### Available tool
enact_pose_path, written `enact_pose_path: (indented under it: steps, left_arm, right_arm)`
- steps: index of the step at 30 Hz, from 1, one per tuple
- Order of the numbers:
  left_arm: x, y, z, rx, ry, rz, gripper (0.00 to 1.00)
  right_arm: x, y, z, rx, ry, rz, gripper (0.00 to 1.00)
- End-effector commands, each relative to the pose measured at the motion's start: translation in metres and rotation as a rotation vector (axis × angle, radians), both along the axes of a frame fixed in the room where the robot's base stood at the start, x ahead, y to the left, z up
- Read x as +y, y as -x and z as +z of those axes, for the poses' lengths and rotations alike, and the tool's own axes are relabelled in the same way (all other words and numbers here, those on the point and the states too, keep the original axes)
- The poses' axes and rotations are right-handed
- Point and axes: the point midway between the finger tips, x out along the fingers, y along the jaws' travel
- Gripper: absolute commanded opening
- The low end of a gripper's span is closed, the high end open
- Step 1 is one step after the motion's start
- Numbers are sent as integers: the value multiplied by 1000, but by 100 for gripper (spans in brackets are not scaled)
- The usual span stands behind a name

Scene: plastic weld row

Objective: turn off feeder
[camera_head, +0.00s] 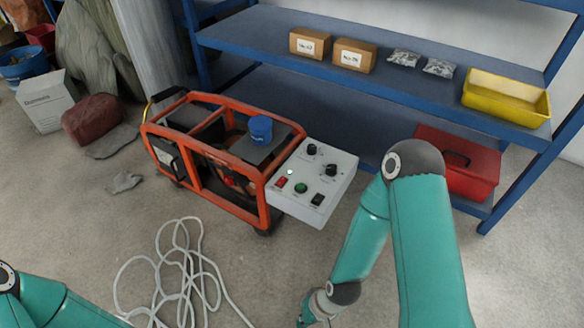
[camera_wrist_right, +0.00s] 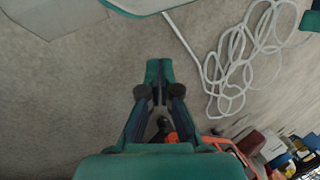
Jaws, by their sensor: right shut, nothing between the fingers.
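The feeder appears to be the orange-framed machine (camera_head: 262,190) on the floor in the middle of the head view. A light grey control box (camera_head: 328,172) sits at its right end, with black knobs, a red switch (camera_head: 281,182), a green button (camera_head: 301,188) and a black switch (camera_head: 317,199). I cannot tell the switch positions. My right gripper (camera_wrist_right: 158,75) is shut and empty in the right wrist view. In the head view my right arm reaches down in front of the control box, apart from it, with its hand at the bottom edge. My left gripper is out of view.
A blue shelf (camera_head: 420,95) stands behind, with small boxes, bags and a yellow bin (camera_head: 506,97). A white hose (camera_head: 170,270) lies coiled on the floor. A blue cup-like item (camera_head: 260,128) tops the machine.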

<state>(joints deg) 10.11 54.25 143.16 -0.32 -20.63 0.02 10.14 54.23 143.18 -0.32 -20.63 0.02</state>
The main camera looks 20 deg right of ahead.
Motion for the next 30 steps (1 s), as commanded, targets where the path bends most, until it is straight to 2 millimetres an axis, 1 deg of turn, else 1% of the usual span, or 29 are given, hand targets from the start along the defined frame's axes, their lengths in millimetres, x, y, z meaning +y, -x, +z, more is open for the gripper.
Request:
enact_pose_path:
  steps: [8, 10, 12, 14, 17, 18, 20, 21, 23, 24, 26, 27, 30]
  left_arm:
    - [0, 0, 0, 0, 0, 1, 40]
    - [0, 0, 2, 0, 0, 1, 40]
    - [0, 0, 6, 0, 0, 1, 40]
    - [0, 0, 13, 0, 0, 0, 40]
    - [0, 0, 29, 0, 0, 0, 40]
    - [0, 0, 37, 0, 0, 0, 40]
    - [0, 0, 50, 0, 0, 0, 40]
    - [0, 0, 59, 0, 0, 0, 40]
    - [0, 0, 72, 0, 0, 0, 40]
    - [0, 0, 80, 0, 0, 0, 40]
    - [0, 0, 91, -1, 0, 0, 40]
    - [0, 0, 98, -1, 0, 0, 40]
    - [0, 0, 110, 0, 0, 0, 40]
  right_arm:
    - [0, 0, 0, 0, 0, 1, 0]
    - [0, -3, 2, -8, -2, 3, 0]
    - [-1, -13, 8, -36, -7, 14, 0]
    - [-11, -28, 17, -78, -14, 32, 0]
    - [-18, -67, 42, -193, -27, 88, 0]
    - [-21, -86, 56, -252, -30, 120, 0]
    - [-29, -119, 80, -350, -28, 177, 0]
    - [-35, -140, 99, -418, -21, 221, 0]
    - [-46, -171, 127, -517, -1, 293, 0]
    - [-54, -191, 147, -580, 19, 343, 0]
    - [-68, -216, 175, -663, 55, 416, 0]
    - [-78, -231, 192, -712, 83, 463, 0]
    - [-99, -259, 229, -805, 151, 566, 0]
